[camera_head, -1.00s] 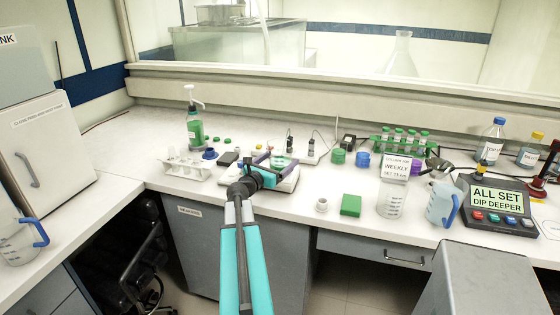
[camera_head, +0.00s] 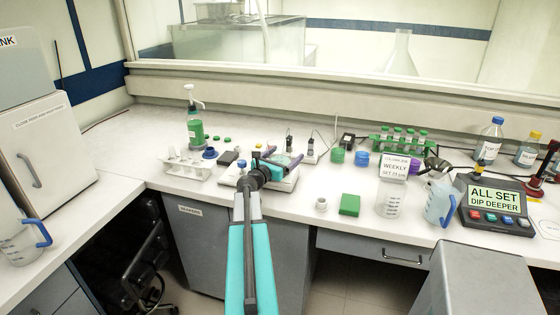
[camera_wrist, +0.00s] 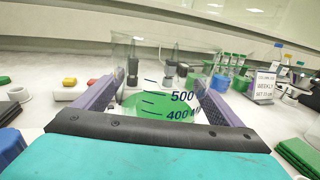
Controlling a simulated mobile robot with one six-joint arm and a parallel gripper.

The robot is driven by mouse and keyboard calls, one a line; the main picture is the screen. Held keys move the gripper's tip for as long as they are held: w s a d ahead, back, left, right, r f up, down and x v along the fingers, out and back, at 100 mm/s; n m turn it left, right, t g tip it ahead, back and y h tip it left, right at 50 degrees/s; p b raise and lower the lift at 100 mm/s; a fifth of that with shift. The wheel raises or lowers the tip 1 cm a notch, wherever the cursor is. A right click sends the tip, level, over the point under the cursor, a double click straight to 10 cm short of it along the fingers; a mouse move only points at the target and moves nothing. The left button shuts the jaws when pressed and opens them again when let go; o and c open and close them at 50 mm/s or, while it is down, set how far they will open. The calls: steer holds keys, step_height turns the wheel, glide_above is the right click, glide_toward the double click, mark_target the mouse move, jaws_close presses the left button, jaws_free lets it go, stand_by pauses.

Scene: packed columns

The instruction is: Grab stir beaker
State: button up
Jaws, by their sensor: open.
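The stir beaker (camera_wrist: 155,75) is clear glass with dark volume marks and green liquid in its lower part. It stands upright on the white stirrer (camera_head: 284,184) in the head view. My gripper (camera_head: 280,158) is open, with its purple-grey fingers on either side of the beaker. In the wrist view my gripper (camera_wrist: 155,92) has one finger left and one right of the glass. I cannot tell whether either finger touches it. The beaker's base is hidden behind my gripper's body in the wrist view.
A tube rack (camera_head: 186,167) and green pump bottle (camera_head: 194,125) stand left. Probe stands (camera_head: 311,150) rise behind the stirrer.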

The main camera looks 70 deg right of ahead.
mark_target(285, 146)
steer(key=shift+c, duration=0.2)
steer(key=c, duration=1.4)
steer(key=shift+r, duration=0.15)
steer(key=shift+r+p, duration=1.35)
steer(key=shift+r, duration=0.55)
steer(key=s+a, duration=0.1)
steer(key=a, duration=0.7)
steer(key=s+a+r+p, duration=0.1)
steer(key=a, duration=0.4)
steer(key=shift+s+a, duration=0.1)
steer(key=shift+s, duration=0.25)
steer(key=p, duration=0.3)
steer(key=shift+a+r, duration=0.1)
steer(key=shift+a, duration=0.2)
steer(key=a+p, duration=0.1)
steer(key=p, duration=0.4)
steer(key=shift+s, duration=0.15)
